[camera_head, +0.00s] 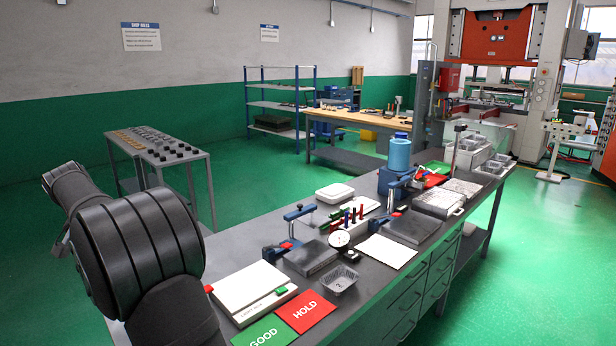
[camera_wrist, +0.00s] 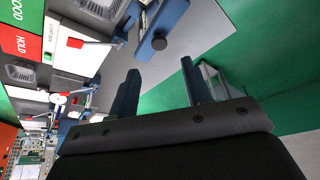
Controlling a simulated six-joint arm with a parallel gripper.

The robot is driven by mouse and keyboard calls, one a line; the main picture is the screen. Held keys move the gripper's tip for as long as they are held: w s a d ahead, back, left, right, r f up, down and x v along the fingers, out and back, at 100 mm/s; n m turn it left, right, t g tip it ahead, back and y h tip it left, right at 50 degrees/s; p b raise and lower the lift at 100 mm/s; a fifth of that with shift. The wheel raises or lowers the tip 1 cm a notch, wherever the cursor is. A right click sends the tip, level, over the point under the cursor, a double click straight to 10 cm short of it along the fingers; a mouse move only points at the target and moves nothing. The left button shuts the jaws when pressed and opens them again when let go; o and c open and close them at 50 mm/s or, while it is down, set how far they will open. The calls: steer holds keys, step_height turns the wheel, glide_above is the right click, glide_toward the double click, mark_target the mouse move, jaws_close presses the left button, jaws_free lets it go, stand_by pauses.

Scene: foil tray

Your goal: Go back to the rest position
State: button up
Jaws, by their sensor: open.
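My gripper (camera_wrist: 160,68) shows in the wrist view with its two dark fingers spread apart and nothing between them. Beyond the fingertips I see bare grey bench top, and the green floor past its edge. In the head view only my dark arm links show at the lower left; my gripper is out of that picture. A small foil tray (camera_head: 340,279) sits on the bench beside the red HOLD card (camera_head: 306,311), apart from my arm.
The grey bench (camera_head: 225,238) carries a green GOOD card (camera_head: 264,332), a white-topped box (camera_head: 250,287), a dial gauge (camera_head: 340,240), clamp fixtures and a blue bottle (camera_head: 399,152). A side table (camera_head: 213,190) with small parts stands behind my arm.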

steer(key=x, duration=0.7)
steer(key=shift+f, duration=0.15)
steer(key=shift+w+d+f, duration=0.1)
steer(key=shift+w+f, duration=0.05)
steer(key=shift+f, duration=0.05)
steer(key=shift+d+r+n+y, duration=0.1)
steer(key=shift+d+n+y, duration=0.2)
steer(key=shift+n, duration=0.3)
steer(key=w+d+n+g+y, duration=0.1)
steer(key=d+n+g+y, duration=0.2)
steer(key=n, duration=1.1)
steer(key=shift+w+d+n+g, duration=0.2)
steer(key=shift+d+n+g, duration=0.35)
steer(key=shift+d, duration=1.3)
steer(key=shift+o, duration=0.2)
